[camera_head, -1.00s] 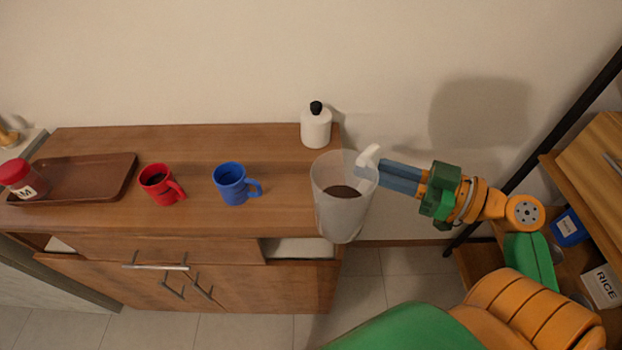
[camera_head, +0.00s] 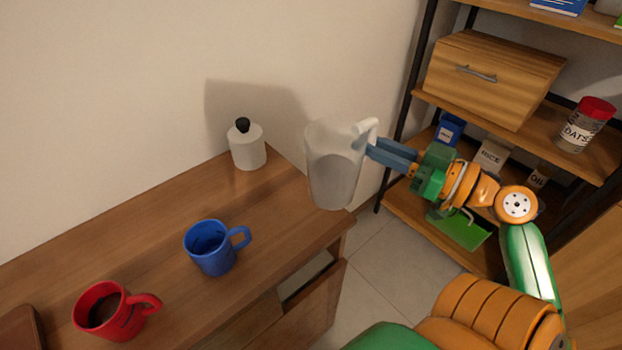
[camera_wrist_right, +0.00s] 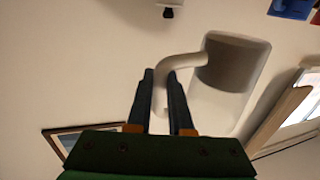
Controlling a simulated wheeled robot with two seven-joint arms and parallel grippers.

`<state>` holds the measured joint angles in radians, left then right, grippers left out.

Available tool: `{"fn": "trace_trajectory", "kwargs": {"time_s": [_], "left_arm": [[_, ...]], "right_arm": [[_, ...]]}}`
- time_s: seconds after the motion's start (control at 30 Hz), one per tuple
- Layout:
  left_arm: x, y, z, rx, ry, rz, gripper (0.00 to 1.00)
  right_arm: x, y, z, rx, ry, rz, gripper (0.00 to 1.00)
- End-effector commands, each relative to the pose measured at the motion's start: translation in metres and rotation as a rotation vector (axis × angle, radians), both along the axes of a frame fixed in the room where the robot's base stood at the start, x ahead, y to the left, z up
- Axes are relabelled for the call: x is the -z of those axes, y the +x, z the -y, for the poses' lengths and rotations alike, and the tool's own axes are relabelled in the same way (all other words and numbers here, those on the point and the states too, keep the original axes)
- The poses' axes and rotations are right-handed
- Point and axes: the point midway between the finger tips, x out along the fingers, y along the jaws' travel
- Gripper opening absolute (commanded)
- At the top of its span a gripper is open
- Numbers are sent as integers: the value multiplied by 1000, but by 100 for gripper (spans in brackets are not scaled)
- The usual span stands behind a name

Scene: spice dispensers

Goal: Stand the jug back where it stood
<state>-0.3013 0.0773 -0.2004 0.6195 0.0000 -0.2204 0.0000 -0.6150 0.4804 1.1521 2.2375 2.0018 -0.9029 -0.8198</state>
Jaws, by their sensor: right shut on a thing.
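The jug (camera_head: 333,170) is a translucent, pale container with a white handle. My right gripper (camera_head: 370,143) is shut on the jug's handle and holds it upright, in front of the right end of the wooden counter in the head view. Whether its base clears the counter I cannot tell. In the right wrist view, both fingers (camera_wrist_right: 165,98) close around the white handle, and the jug (camera_wrist_right: 222,95) shows dark contents. My left gripper is not in view.
On the counter (camera_head: 165,215) stand a white bottle with a black cap (camera_head: 246,145), a blue mug (camera_head: 214,248) and a red mug (camera_head: 113,312) with dark contents. A shelf unit (camera_head: 480,115) with a drawer and several containers stands at the right.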

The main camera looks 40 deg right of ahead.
Motion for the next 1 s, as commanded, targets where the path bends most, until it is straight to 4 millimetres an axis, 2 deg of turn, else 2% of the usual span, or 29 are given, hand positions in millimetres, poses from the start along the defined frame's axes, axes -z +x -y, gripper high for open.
{"fn": "trace_trajectory", "kwargs": {"time_s": [0.17, 0.3, 0.4, 0.57, 0.7, 1.0], "left_arm": [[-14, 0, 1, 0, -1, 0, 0], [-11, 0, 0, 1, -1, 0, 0], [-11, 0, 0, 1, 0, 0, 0], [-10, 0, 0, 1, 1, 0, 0], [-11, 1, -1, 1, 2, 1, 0], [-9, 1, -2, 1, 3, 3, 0]], "right_arm": [[13, 41, -15, -4, 2, 3, 0], [48, 67, -23, 1, 5, 2, 0], [64, 79, -28, 1, 2, 2, 0], [85, 91, -32, 2, 3, 0, 0], [107, 91, -32, 1, 3, -1, 0], [111, 90, -33, -1, -1, 1, 0]]}}
